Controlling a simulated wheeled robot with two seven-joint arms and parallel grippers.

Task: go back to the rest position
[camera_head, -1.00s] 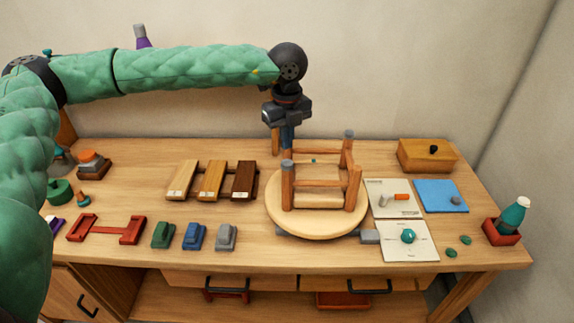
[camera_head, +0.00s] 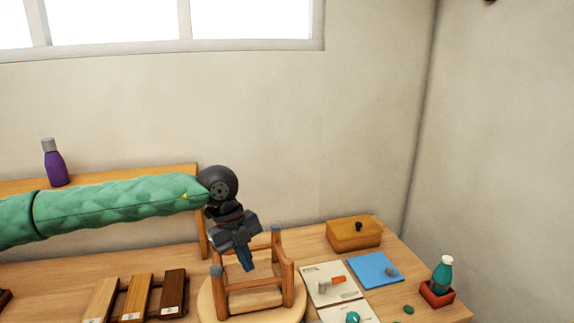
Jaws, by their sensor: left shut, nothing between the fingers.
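My left gripper (camera_head: 246,260) hangs from the green-sleeved arm that comes in from the left. Its blue fingers are shut and empty, pointing down over the wooden seat frame (camera_head: 286,275). The frame has upright posts with grey tops and stands on a round wooden turntable (camera_head: 207,308). From this view I cannot tell how far the fingertips are above the frame's rails. My right gripper is not in view.
Wood sample blocks (camera_head: 137,297) lie left of the turntable. A wooden box (camera_head: 354,233), a blue mat (camera_head: 375,270) and a teal bottle in a red tray (camera_head: 437,289) are at the right. A purple bottle (camera_head: 55,164) stands on the back ledge.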

